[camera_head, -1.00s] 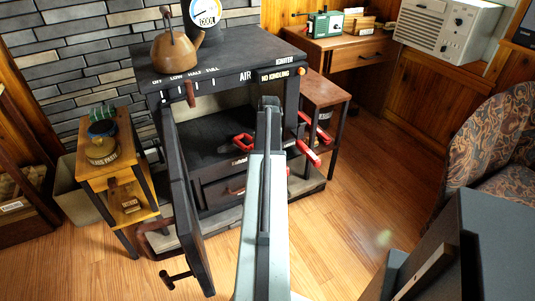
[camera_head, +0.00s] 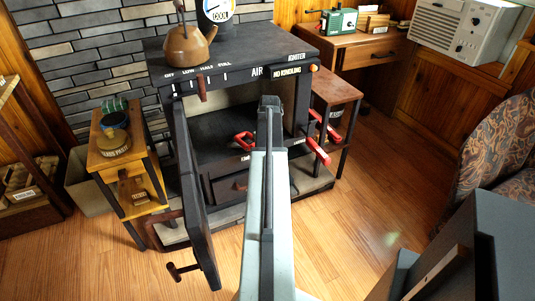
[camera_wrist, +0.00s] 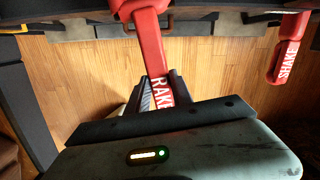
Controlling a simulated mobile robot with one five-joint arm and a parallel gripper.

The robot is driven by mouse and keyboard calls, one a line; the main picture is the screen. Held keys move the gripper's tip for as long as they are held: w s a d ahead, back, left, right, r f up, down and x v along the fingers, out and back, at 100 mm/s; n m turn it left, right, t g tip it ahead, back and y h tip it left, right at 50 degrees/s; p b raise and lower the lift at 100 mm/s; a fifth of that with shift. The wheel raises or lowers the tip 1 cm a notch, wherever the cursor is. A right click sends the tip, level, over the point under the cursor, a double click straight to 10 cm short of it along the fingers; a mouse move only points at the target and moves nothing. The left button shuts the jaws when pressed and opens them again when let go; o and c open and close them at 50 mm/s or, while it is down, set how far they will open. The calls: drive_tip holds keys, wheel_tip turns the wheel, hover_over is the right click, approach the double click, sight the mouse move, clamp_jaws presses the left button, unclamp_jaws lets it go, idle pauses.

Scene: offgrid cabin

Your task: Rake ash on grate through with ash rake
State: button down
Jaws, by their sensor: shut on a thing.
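The ash rake's red handle, marked RAKE (camera_wrist: 160,92), is between the jaws of my gripper (camera_wrist: 160,86) in the wrist view. My gripper is shut on it. The rest of the rake runs up out of that view, and its head is hidden. In the head view my arm reaches toward the dark stove (camera_head: 215,190), whose door (camera_head: 195,195) stands open. My arm hides part of the opening. The ash and the grate cannot be made out.
A red handle marked SHAKE (camera_wrist: 288,58) hangs beside the rake. Red handles (camera_head: 318,150) stick out at the stove's right side. A small wooden stand (camera_head: 120,165) is left of the stove. A patterned armchair (camera_head: 495,150) is at right. The floor between is clear.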

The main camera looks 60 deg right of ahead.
drive_tip(key=w+a, duration=0.2)
drive_tip(key=a, duration=0.1)
drive_tip(key=shift+w+a+r, duration=0.1)
drive_tip(key=shift+w+a, duration=0.05)
idle(0.4)
wheel_tip(320, 180, up, 3)
drive_tip(key=p, duration=0.3)
drive_tip(key=shift+s+d+f+b, duration=0.2)
drive_tip(key=shift+s+f+b, duration=0.05)
drive_tip(key=shift+s, duration=0.6)
drive_tip(key=shift+s+d+f+b, duration=0.2)
drive_tip(key=shift+s+f, duration=0.1)
drive_tip(key=shift+s, duration=0.6)
drive_tip(key=shift+s+d+f+b, duration=0.2)
drive_tip(key=shift+s+f+b, duration=0.05)
drive_tip(key=shift+s, duration=0.6)
